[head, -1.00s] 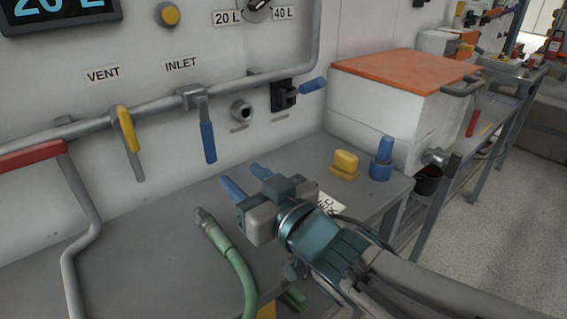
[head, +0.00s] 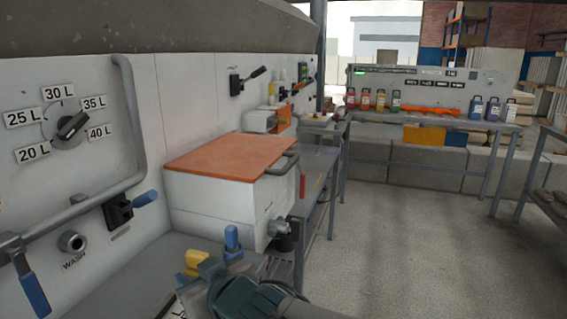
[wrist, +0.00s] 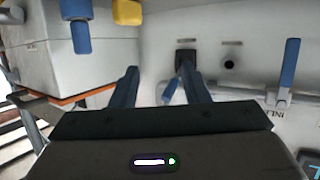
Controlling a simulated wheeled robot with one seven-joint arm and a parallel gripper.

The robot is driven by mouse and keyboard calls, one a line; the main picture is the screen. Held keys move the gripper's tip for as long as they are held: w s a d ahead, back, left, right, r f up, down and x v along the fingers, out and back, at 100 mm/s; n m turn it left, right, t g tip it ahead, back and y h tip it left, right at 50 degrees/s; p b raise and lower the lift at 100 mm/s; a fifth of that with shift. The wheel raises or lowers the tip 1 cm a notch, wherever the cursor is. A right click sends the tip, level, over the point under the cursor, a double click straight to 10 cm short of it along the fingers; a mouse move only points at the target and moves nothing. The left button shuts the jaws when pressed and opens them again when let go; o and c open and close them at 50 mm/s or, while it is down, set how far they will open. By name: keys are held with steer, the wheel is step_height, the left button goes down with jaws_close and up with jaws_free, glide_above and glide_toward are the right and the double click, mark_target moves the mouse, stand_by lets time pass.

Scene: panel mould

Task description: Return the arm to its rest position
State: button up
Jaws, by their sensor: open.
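My gripper shows in the wrist view (wrist: 162,80) with its two blue-grey fingers spread apart and nothing held between them. A blue-handled lever on a black wall fitting (head: 118,211) is left of my wrist. In the wrist view this lever (wrist: 171,90) appears between the fingers, beyond them; I cannot tell the distance.
A white box with an orange lid (head: 215,200) stands on the bench. A blue peg (head: 232,240) and a yellow block (head: 196,260) are close beyond my wrist. A blue-handled valve (head: 33,292) hangs at left. Open floor (head: 400,250) lies to the right.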

steer(key=w+d+r+m+h+p, duration=0.25)
steer(key=d+h+p, duration=0.2)
steer(key=d, duration=0.75)
steer(key=s+d+r+m+g+h+p, duration=0.1)
steer(key=s+d+m+g+h+p, duration=0.1)
steer(key=d, duration=0.7)
steer(key=s+d+m+g+h+p, duration=0.3)
steer(key=s+d+m+g+p, duration=0.2)
steer(key=d, duration=0.5)
steer(key=s+p, duration=0.2)
steer(key=s, duration=0.1)
steer(key=shift+s+r, duration=0.25)
steer(key=shift+r, duration=0.1)
steer(key=shift+d, duration=0.1)
